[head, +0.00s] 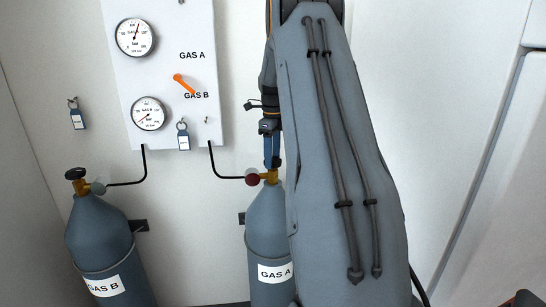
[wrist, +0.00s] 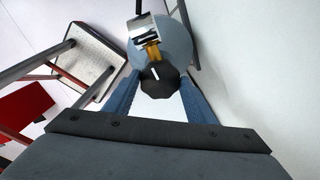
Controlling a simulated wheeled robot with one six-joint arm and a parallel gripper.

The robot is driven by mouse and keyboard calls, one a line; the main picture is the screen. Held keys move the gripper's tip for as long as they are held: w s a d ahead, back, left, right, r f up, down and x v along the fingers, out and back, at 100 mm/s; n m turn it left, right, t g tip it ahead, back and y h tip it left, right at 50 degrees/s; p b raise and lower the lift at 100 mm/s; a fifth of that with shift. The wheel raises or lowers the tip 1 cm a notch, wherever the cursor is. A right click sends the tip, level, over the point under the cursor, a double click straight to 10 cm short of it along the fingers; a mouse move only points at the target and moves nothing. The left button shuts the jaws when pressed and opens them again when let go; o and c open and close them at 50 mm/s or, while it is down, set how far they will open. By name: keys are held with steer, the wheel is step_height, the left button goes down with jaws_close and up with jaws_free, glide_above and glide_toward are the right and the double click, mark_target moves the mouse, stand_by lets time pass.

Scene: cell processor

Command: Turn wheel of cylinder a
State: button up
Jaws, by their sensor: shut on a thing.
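Cylinder a (head: 265,235) is a grey-blue gas bottle labelled GAS A, standing upright and partly hidden on its right by my arm. Its yellow valve (head: 272,176) sits on top. My gripper (head: 272,160) points down just above the valve, and its fingers hide the wheel in the head view. In the wrist view the dark wheel (wrist: 158,80) lies between the two blue fingers of my gripper (wrist: 157,86), which is shut on it. The cylinder's round top (wrist: 178,45) shows beyond the wheel.
Cylinder B (head: 97,235) with a black wheel (head: 75,174) stands to the left. A white wall panel (head: 165,60) carries two gauges and an orange lever (head: 184,84).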

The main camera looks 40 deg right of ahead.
steer(key=n, duration=0.8)
steer(key=shift+n, duration=0.3)
steer(key=n, duration=0.4)
steer(key=shift+s+n, duration=0.1)
steer(key=shift+n, duration=0.2)
steer(key=n, duration=0.4)
steer(key=shift+n, duration=0.3)
steer(key=n, duration=0.4)
steer(key=shift+s+p, duration=0.1)
steer(key=shift+p, duration=0.2)
steer(key=n, duration=0.5)
steer(key=n+p, duration=0.1)
steer(key=n, duration=0.3)
steer(key=shift+d+n, duration=0.1)
steer(key=shift+n, duration=2.1)
